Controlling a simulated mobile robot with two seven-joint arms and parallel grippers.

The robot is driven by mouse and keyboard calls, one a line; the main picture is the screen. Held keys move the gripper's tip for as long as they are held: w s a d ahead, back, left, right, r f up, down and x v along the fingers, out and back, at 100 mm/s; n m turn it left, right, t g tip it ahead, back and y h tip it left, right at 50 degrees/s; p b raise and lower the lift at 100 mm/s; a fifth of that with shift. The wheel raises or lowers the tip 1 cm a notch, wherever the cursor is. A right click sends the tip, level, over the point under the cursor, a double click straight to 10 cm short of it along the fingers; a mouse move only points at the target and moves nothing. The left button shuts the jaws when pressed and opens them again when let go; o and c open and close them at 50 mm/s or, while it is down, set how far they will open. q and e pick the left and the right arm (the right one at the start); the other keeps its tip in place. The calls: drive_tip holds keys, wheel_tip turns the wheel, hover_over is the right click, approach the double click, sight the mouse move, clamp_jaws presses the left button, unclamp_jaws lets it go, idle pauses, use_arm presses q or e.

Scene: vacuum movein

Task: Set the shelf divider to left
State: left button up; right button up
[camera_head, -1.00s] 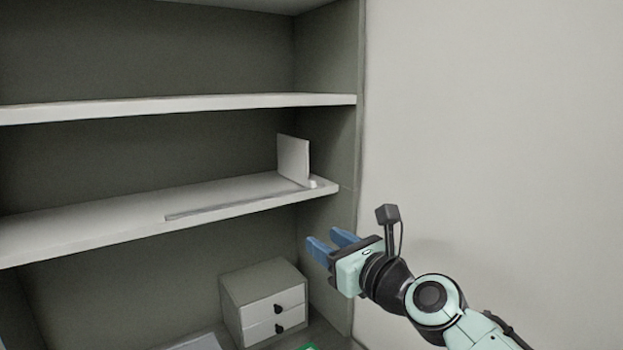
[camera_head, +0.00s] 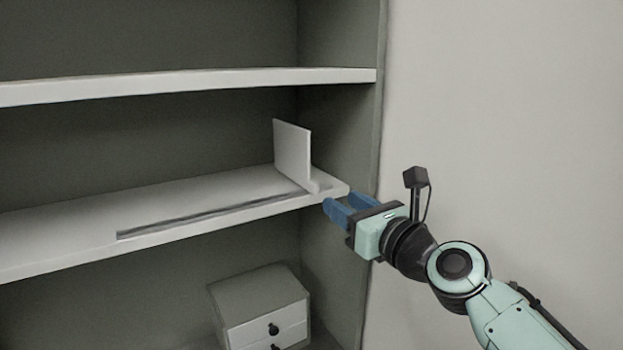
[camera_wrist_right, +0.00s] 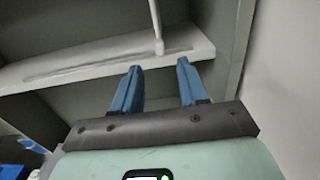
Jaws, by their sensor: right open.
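The shelf divider (camera_head: 292,153) is a thin white upright panel at the right end of the middle shelf (camera_head: 60,238). A small foot (camera_head: 314,187) sticks out at its lower front corner, at the right end of a dark slot (camera_head: 205,216) along the shelf's front. In the right wrist view the divider (camera_wrist_right: 156,25) shows edge-on, beyond and between the fingers. My right gripper (camera_head: 337,207) is open and empty, just in front of the shelf's front edge, slightly right of and below the foot. It also shows in the right wrist view (camera_wrist_right: 160,85). My left gripper is not in view.
An upper shelf (camera_head: 190,85) runs above the divider. The cabinet's right side wall (camera_head: 345,140) stands close to the divider's right. A small drawer box (camera_head: 262,308) with dark knobs sits below. The middle shelf is bare left of the divider.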

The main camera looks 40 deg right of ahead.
sight(317, 187)
drive_tip(key=w, duration=0.4)
drive_tip(key=w+d+p, duration=0.1)
drive_tip(key=w, duration=0.7)
drive_tip(key=shift+w+d+p, duration=0.15)
drive_tip(key=shift+p, duration=0.2)
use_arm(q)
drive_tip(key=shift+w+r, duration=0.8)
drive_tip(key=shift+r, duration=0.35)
use_arm(e)
clamp_jaws()
